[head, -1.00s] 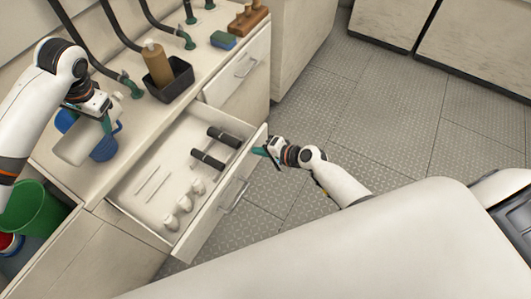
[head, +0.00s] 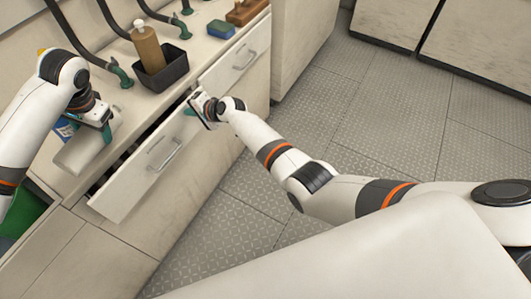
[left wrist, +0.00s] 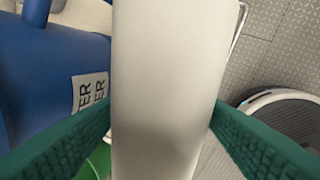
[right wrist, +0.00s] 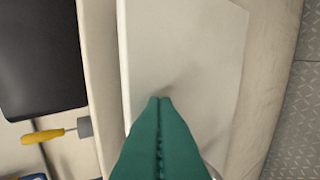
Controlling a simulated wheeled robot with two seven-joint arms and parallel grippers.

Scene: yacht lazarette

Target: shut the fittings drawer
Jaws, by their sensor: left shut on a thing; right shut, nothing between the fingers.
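The fittings drawer (head: 135,180) is nearly shut. A narrow dark gap shows between its front and the cabinet, and its contents are almost hidden. The drawer front also shows in the right wrist view (right wrist: 185,50). My right gripper (head: 190,110) is shut and empty, its fingertips at the outer face of the drawer front near its right end; they appear to touch it. My left gripper (head: 104,132) is shut on a pale grey container (head: 84,153), held tilted by the counter. The container fills the middle of the left wrist view (left wrist: 165,90).
A black tray (head: 166,75) with a brown bottle (head: 148,45) stands on the counter. A blue jug (left wrist: 50,70) is beside the held container. A green bucket (head: 22,218) sits at lower left. The right floor is clear.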

